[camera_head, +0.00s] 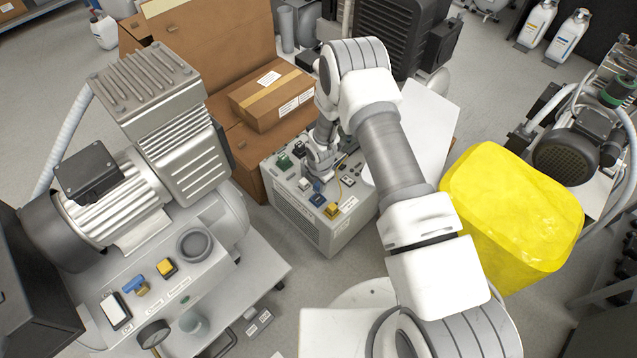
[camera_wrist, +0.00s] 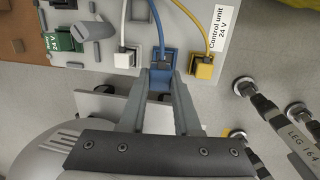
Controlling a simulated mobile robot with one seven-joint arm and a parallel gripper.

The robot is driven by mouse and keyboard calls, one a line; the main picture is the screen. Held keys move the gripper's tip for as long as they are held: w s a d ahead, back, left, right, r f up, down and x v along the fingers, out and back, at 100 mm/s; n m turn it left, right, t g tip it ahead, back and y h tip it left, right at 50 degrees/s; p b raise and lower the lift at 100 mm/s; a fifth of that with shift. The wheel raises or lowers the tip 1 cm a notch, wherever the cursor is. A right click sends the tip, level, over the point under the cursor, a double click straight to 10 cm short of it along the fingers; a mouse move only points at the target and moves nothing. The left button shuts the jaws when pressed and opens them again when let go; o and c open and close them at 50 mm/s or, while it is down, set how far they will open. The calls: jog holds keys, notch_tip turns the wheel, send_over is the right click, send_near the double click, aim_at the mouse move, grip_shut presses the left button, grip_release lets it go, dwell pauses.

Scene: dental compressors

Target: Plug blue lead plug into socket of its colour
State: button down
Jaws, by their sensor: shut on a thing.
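The control unit (camera_head: 312,222) is a pale box with coloured sockets and leads on its top panel. My gripper (camera_head: 319,180) reaches down to this panel. In the wrist view my gripper (camera_wrist: 160,80) is shut on the blue lead plug (camera_wrist: 161,64), with one finger on each side. The blue lead (camera_wrist: 157,22) runs up from it. Blue also shows at the blue socket (camera_head: 317,199) just below the gripper in the head view. Plug and socket overlap in the wrist view, so I cannot tell how deep the plug sits.
A white plug (camera_wrist: 125,59) and a yellow plug (camera_wrist: 204,69) sit close on either side in the wrist view. Cardboard boxes (camera_head: 270,95), a compressor (camera_head: 125,205) and a yellow container (camera_head: 515,205) stand around the unit.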

aim_at(318, 191)
jog(key=shift+f+b, duration=1.6)
jog(key=shift+f, duration=0.4)
jog(key=shift+f+b, duration=1)
jog(key=shift+b, duration=0.25)
jog(key=shift+r, duration=0.1)
jog(key=c, duration=0.5)
grip_release()
jog(key=shift+c, duration=0.2)
jog(key=shift+o, duration=0.3)
jog(key=shift+o, duration=1.3)
jog(key=shift+r+p, duration=2.25)
jog(key=shift+r, duration=1.25)
jog(key=shift+r, duration=0.1)
